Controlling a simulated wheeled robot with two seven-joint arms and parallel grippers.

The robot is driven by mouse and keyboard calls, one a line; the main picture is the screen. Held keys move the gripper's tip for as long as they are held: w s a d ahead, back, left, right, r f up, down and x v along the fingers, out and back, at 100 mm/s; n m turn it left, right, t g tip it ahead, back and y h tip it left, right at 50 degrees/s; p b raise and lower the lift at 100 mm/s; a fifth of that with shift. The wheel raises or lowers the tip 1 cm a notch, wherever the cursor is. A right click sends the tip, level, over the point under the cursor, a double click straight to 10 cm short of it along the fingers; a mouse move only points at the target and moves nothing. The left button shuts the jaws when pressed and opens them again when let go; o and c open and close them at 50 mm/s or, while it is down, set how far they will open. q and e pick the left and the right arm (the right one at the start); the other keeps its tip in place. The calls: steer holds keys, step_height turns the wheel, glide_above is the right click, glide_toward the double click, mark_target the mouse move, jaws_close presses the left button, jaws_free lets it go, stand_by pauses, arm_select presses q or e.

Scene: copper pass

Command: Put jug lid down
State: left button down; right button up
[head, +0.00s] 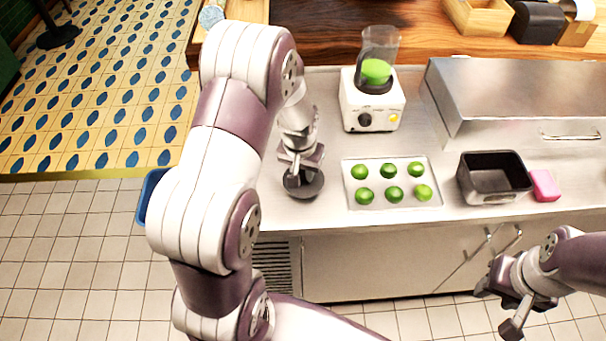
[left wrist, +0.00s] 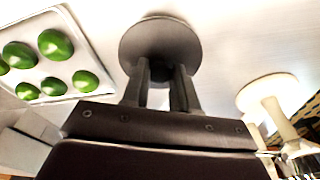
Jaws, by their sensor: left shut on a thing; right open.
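The jug lid (head: 304,186) is a dark round disc at the left end of the steel counter. My left gripper (head: 301,168) is above it, shut on its knob. In the left wrist view the lid (left wrist: 160,45) shows as a dark disc beyond the fingers (left wrist: 162,88), which close on its small stem. The lid is at or just above the counter surface; I cannot tell if it touches. The blender jug (head: 380,52) stands on its white base without a lid, with green contents inside. My right gripper (head: 513,298) is open and empty in front of the counter at the lower right.
A tray of several limes (head: 350,200) lies right of the lid. Further right are a black bin (head: 494,191), a pink block (head: 544,185) and a steel box (head: 490,95). Wooden boxes (head: 479,16) stand at the back.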

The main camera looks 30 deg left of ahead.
mark_target(302, 178)
arm_select(q)
steer(key=f, duration=0.2)
steer(key=shift+s+d+f, duration=0.15)
steer(key=shift+s+f, duration=0.1)
steer(key=shift+f, duration=0.4)
steer(key=c, duration=0.9)
jaws_free()
steer(key=shift+o, duration=0.2)
steer(key=shift+r, duration=0.1)
step_height(302, 178, up, 12)
steer(key=s, duration=0.2)
steer(key=s+d+m, duration=0.2)
steer(key=s+d, duration=0.6)
steer(key=s, duration=0.3)
